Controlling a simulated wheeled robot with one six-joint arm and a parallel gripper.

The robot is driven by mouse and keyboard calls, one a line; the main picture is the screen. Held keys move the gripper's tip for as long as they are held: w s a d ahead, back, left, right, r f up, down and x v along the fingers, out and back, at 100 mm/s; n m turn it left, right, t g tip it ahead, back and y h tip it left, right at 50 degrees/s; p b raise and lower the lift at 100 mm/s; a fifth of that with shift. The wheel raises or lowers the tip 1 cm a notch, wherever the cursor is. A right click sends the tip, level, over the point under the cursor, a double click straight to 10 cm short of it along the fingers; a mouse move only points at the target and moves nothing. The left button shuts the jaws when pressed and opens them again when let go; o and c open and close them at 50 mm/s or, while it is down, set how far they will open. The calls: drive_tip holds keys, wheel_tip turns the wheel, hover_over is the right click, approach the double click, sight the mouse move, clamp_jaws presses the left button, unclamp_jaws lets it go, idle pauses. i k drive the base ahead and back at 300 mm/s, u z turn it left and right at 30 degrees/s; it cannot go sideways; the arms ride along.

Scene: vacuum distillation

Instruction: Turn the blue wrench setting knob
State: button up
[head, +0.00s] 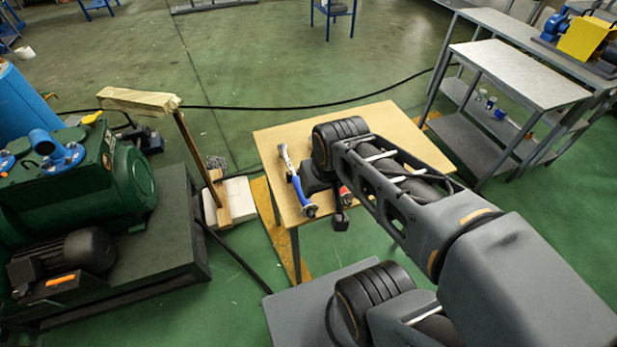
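The blue wrench (299,189) lies on the light wooden table (275,142), near its left side. Its silver head points away from me and its blue handle runs toward the near edge. A small dark and blue round end, perhaps the setting knob (310,210), shows at the near end of the handle. My gripper (341,222) hangs over the table just right of the wrench, seemingly apart from it. The arm's wrist joints hide most of the gripper, and its fingers are too small and dark to read. A small red part (346,195) shows beside it, partly hidden.
A green pump (85,185) on a dark base (165,240) stands at the left. A wooden post (190,140) stands between pump and table. Grey metal tables (520,70) stand at the upper right. A black cable (290,107) crosses the floor behind the table.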

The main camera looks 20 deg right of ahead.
sight(310, 214)
drive_tip(key=z, duration=1.25)
drive_tip(key=k, duration=1)
drive_tip(key=u, duration=1.55)
